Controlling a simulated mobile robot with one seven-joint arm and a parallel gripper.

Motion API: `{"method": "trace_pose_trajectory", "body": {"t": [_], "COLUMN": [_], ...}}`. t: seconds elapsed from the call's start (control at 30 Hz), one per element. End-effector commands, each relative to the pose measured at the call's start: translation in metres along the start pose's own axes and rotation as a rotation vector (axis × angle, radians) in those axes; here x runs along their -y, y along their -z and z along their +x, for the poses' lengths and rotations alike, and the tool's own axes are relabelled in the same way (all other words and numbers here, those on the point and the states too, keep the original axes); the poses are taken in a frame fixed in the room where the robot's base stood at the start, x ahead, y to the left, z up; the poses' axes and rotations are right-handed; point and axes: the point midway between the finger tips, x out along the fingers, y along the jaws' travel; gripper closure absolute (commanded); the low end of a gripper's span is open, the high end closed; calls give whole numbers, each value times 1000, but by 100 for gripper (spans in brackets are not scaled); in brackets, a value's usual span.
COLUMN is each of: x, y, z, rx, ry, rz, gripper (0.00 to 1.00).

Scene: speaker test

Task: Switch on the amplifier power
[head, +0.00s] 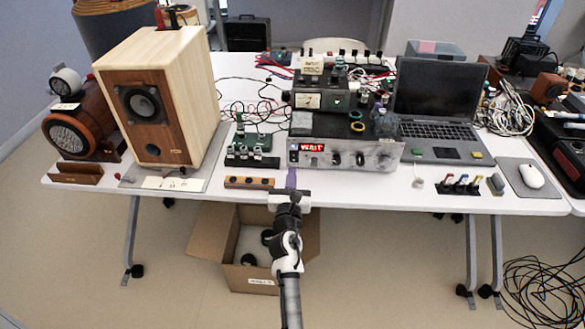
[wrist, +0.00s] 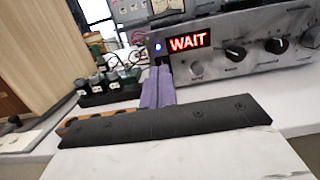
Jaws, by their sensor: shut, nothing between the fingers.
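The amplifier (head: 345,153) is a wide unit with a silver front panel near the front edge of the white table. Its front also shows in the wrist view (wrist: 222,65), with a red lit "WAIT" display (wrist: 188,42) and several black knobs.
A wooden speaker (head: 160,100) stands to the left. A small board with switches (head: 252,156) and a wooden strip (head: 249,182) lie left of my gripper. A laptop (head: 437,95) stands right of the amplifier. An open cardboard box (head: 210,240) is under the table.

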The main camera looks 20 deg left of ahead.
Motion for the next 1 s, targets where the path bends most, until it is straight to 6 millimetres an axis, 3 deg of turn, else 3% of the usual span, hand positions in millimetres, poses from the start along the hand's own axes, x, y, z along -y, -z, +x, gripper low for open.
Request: {"method": "trace_pose_trajectory", "body": {"t": [0.2,0.4,1.0], "x": [0,0,0], "y": [-12,-16,-18], "z": [-39,-58,-63], "rx": [-3,-2,-1], "ry": [0,0,0], "rz": [2,0,0], "gripper": [100,100,100]}}
